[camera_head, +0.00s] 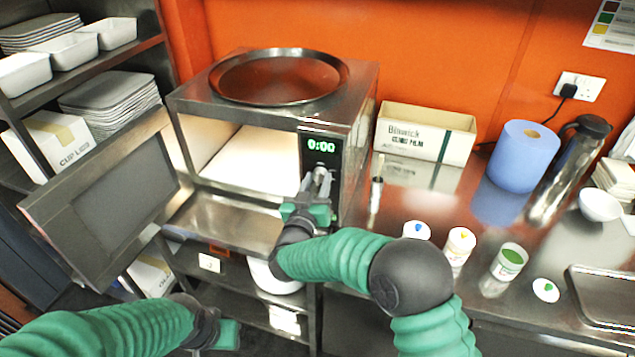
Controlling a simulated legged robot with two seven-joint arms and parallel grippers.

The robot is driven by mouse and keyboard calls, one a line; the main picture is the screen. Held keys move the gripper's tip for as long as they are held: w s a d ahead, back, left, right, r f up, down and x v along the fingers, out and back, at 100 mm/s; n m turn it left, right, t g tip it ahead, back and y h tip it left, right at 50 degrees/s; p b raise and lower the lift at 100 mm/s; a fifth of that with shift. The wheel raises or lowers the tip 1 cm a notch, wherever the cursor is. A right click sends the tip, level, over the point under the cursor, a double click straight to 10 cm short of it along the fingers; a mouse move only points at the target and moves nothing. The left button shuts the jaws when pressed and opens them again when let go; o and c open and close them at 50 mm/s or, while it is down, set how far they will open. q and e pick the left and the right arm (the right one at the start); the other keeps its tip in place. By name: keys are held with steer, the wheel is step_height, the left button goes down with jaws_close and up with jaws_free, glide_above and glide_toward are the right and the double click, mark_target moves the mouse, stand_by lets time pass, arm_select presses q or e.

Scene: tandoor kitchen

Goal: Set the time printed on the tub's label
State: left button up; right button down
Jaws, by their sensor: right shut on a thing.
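The microwave (357,128) stands on the steel counter with its door (105,195) swung open to the left. Its cavity looks empty and lit. The display (321,145) reads 0:00 in green. My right gripper (318,185) is at the control panel below the display, shut on what looks like the dial, which its fingers mostly hide. Small tubs stand on the counter at right: one with a blue mark (417,230), one with an orange mark (460,244), one with a green top (509,262). Their label print is too small to read. My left gripper (222,334) is low, below the counter; its fingers are unclear.
A round steel tray (279,77) lies on the microwave. A film box (424,133), blue paper roll (523,156), steel flask (567,170) and white bowl (600,205) stand at right. A round lid (546,290) lies near a metal tray (606,297). Shelves with dishes fill the left.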

steer(key=shift+f+m+b, duration=0.35)
steer(key=shift+m+b, duration=0.95)
steer(key=shift+b, duration=0.15)
steer(key=m+b, duration=0.9)
steer(key=shift+f+m+h+b, duration=0.25)
steer(key=shift+m+h+b, duration=0.05)
steer(key=shift+h, duration=0.1)
steer(key=m+b, duration=0.8)
steer(key=shift+a+f+m+h+b, duration=0.1)
steer(key=shift+f+m+h+b, duration=0.05)
steer(key=shift+m+h+b, duration=0.45)
steer(key=shift+m+b, duration=1.45)
steer(key=shift+m, duration=0.25)
steer(key=c, duration=1.3)
jaws_free()
steer(key=o, duration=0.3)
steer(key=shift+r, duration=0.25)
steer(key=shift+o, duration=0.2)
steer(key=shift+r, duration=0.1)
